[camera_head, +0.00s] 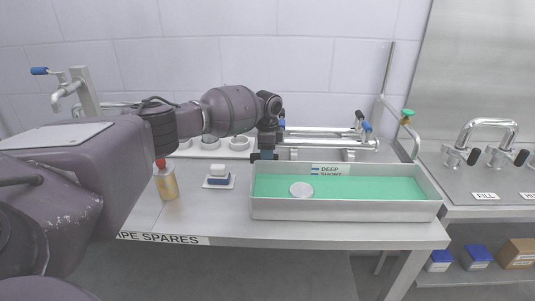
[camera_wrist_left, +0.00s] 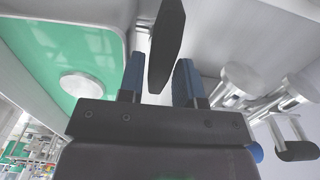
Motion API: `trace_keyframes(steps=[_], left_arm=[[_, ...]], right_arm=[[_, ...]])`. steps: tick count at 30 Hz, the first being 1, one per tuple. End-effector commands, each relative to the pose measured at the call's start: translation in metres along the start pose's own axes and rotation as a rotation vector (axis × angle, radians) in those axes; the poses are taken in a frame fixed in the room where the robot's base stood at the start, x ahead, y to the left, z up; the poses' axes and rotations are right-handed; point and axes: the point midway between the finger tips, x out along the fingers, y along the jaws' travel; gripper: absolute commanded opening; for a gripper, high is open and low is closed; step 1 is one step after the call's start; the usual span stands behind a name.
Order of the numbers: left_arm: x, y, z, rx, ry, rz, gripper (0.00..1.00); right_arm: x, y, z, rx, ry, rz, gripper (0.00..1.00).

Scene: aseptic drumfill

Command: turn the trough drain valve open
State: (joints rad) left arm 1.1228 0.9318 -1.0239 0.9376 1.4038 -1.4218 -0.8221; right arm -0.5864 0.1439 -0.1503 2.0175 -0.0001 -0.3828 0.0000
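The trough (camera_head: 345,208) is a pale open tray with a green floor on the bench; its green floor and rim also show in the left wrist view (camera_wrist_left: 125,22). A dark, flat lever (camera_wrist_left: 167,45), which looks like the drain valve handle, stands beside the trough's outer wall. My left gripper (camera_head: 264,154) is at the trough's back left corner. In the left wrist view its two blue fingers (camera_wrist_left: 162,80) are apart, one on each side of the lever, with narrow gaps showing. I cannot tell whether either finger touches it. The valve body is hidden. My right gripper is out of view.
A white disc (camera_head: 301,189) lies in the trough. Metal pipes with blue handles (camera_head: 330,140) run behind it. A bottle (camera_head: 166,182) with a red top and a blue-and-white block (camera_head: 219,177) stand to the left. The bench front is clear.

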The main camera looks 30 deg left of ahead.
Motion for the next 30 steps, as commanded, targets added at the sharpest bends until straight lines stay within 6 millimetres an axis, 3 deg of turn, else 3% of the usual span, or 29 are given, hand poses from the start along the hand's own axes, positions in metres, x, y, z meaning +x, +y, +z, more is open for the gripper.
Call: trace_keyframes(steps=[9, 15, 16, 30], left_arm=[[0.0015, -0.0002, 0.0000, -0.001, 0.000, -0.001, 0.32], [0.0014, -0.0002, 0.0001, -0.001, 0.000, -0.001, 0.01], [0.0014, -0.0002, 0.0001, -0.001, 0.000, -0.001, 0.00], [-0.0006, -0.0010, -0.0003, -0.127, 0.003, -0.001, 0.00]], right_arm=[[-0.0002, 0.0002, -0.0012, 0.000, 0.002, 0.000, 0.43], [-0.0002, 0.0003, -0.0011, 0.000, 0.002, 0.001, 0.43], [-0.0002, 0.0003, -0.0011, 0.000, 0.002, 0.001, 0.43], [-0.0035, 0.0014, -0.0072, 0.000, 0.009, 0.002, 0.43]])
